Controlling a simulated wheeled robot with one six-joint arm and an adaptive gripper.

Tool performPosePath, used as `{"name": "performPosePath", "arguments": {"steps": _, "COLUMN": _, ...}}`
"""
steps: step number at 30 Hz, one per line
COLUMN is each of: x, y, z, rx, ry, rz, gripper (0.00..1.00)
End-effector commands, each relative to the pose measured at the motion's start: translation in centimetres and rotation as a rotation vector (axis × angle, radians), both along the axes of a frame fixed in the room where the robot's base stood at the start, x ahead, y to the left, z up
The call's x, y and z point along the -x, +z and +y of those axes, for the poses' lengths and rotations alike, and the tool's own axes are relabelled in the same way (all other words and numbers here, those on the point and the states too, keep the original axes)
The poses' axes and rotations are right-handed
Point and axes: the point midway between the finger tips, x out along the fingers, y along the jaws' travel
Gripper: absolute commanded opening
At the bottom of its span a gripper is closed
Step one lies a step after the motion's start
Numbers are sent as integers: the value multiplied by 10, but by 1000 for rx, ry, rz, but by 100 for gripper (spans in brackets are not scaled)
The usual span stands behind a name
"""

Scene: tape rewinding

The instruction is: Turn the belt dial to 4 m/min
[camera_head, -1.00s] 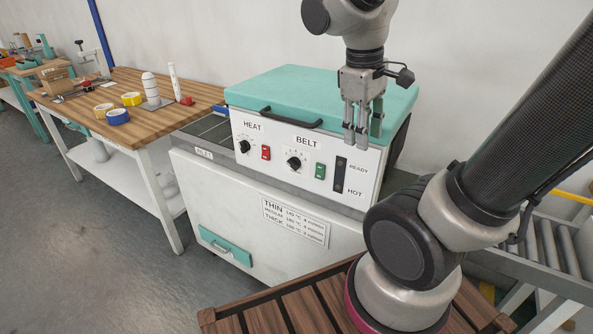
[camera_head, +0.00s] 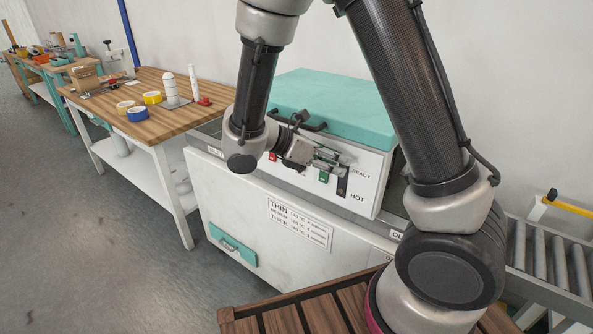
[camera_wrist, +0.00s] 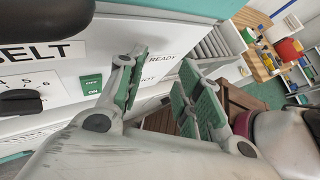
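The belt dial is a black knob (camera_wrist: 22,102) at the left edge of the wrist view, beside printed 5 and 6 and under the BELT label (camera_wrist: 35,54). Its pointer setting cannot be read. In the head view the dial is hidden behind my gripper (camera_head: 341,163). My gripper lies sideways before the white control panel (camera_head: 372,166), its fingers pointing right, past the dial. In the wrist view my gripper (camera_wrist: 166,68) is open, with two green-padded fingers apart and nothing between them.
A green ON/OFF switch (camera_wrist: 92,84) sits right of the dial; a red switch (camera_head: 273,157) is on the heat side. The teal lid (camera_head: 325,105) is above the panel. A wooden bench (camera_head: 150,123) with tape rolls stands left, a roller conveyor (camera_head: 560,262) right.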

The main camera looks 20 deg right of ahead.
Motion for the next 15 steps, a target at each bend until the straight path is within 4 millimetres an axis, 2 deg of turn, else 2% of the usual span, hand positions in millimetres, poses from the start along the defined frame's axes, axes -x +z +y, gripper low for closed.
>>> {"name": "performPosePath", "arguments": {"steps": 5, "x": -36, "y": -26, "z": 37, "rx": 241, "ry": 333, "rz": 252, "gripper": 35}}
{"name": "performPosePath", "arguments": {"steps": 9, "x": -60, "y": -53, "z": 79, "rx": 461, "ry": 592, "rz": 453, "gripper": 35}}
{"name": "performPosePath", "arguments": {"steps": 15, "x": -74, "y": -84, "z": 122, "rx": 672, "ry": 804, "rz": 621, "gripper": 35}}
